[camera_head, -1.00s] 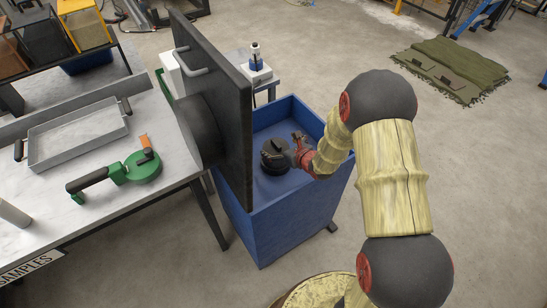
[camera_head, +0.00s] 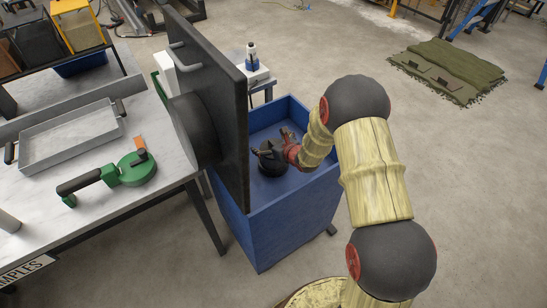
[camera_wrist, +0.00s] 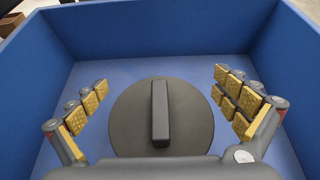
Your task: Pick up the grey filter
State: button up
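A dark grey round disc with a raised bar handle, which looks like the grey filter (camera_wrist: 190,125), lies on the floor of a blue bin (camera_head: 275,230). It also shows in the head view (camera_head: 271,163), partly covered by my fingers. My gripper (camera_wrist: 160,80) is open, with its yellow-padded fingers spread wide to the left and right of the disc. The bar handle stands between the fingers, and I see no finger touching it. In the head view my gripper (camera_head: 271,143) is inside the bin, just above the disc.
The bin's walls rise around my gripper. A tall dark panel (camera_head: 225,120) with a handle stands against the bin's left side. The left table (camera_head: 50,215) holds a grey tray (camera_head: 75,137) and a green tool (camera_head: 130,172).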

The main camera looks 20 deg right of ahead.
jog(key=shift+c, duration=1.1)
jog(key=c, duration=1.7)
